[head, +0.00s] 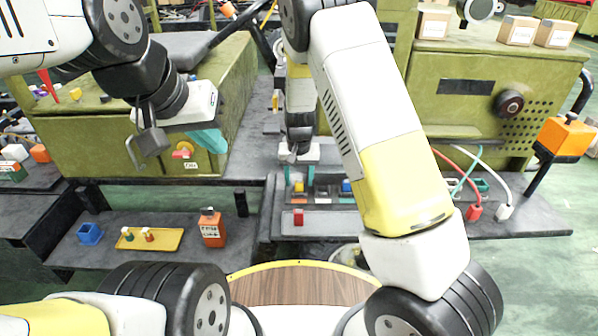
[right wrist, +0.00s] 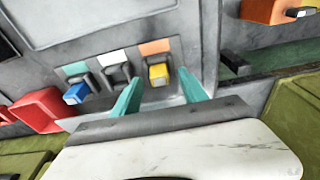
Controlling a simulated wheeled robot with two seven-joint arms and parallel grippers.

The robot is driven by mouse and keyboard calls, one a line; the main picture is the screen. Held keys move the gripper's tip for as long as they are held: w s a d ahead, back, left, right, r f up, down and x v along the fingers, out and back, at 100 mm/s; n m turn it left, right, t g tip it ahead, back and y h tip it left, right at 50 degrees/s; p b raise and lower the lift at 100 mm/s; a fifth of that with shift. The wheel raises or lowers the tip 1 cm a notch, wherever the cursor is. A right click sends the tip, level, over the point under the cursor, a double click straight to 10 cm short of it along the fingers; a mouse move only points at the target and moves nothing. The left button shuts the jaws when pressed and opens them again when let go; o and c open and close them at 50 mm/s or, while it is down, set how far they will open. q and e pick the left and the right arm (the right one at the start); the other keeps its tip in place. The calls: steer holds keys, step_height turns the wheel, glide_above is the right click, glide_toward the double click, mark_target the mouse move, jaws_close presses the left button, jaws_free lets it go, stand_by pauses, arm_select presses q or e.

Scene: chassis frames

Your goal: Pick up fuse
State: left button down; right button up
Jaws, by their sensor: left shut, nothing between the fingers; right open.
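A small yellow block (head: 299,187), which looks like a fuse, sits in a slot of a grey panel in the middle of the bench. In the right wrist view the yellow fuse (right wrist: 158,75) is below an orange label. A blue fuse (head: 346,186) sits in the same row and also shows in the right wrist view (right wrist: 76,93). My right gripper (right wrist: 160,93) is open, its teal fingers on either side of the yellow fuse's slot; contact is not visible. My left gripper (head: 207,142) is shut and empty in front of the green cabinet at left.
A red block (head: 298,217) lies on a grey tray nearer me. A yellow tray (head: 170,240), a blue bin (head: 90,233) and an orange box (head: 212,229) stand on the left bench. Red and white connectors (head: 474,212) with cables lie at right. My right arm covers part of the panel.

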steer(key=shift+w+f, duration=0.1)
steer(key=shift+f, duration=0.65)
jaws_close()
